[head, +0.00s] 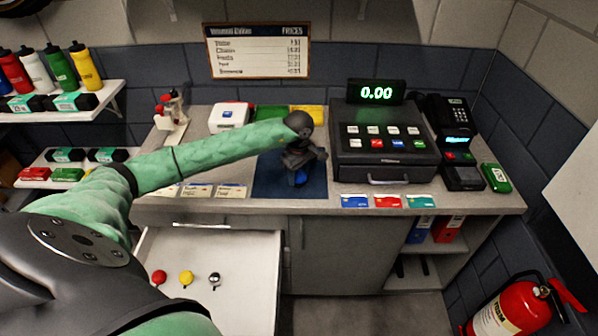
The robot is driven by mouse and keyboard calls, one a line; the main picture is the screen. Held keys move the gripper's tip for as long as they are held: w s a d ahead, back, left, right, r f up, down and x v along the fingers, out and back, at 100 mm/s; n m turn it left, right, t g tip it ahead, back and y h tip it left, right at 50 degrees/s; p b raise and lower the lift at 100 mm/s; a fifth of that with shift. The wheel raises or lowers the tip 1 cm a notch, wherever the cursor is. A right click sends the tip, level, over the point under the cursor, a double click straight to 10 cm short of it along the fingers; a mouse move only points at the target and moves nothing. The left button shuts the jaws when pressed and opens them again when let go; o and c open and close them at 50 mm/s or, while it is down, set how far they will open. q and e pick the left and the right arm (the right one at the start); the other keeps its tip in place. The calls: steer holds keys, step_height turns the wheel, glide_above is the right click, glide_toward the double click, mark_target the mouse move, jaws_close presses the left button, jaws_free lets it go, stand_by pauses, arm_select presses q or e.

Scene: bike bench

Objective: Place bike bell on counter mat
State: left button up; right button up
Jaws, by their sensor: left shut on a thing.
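My left arm reaches across from the left, and my left gripper (301,171) points down over the right part of the mat. It is shut on a small blue bike bell (300,178), mostly hidden by the fingers. The bell is at or just above the mat; I cannot tell whether it touches. My right gripper is not in view.
The cash register (385,150) stands right of the mat, with a phone and card reader (462,178) beyond. Cards (388,201) lie along the front edge. Green and yellow items (308,113) sit behind my arm. The open drawer (235,300) juts out below.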

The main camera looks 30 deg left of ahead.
arm_select(q)
steer(key=shift+f, duration=0.25)
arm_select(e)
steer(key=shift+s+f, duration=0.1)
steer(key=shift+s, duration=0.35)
arm_select(q)
steer(key=shift+f, duration=0.1)
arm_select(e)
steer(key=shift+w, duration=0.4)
arm_select(q)
steer(key=o, duration=1)
steer(key=shift+c, duration=0.2)
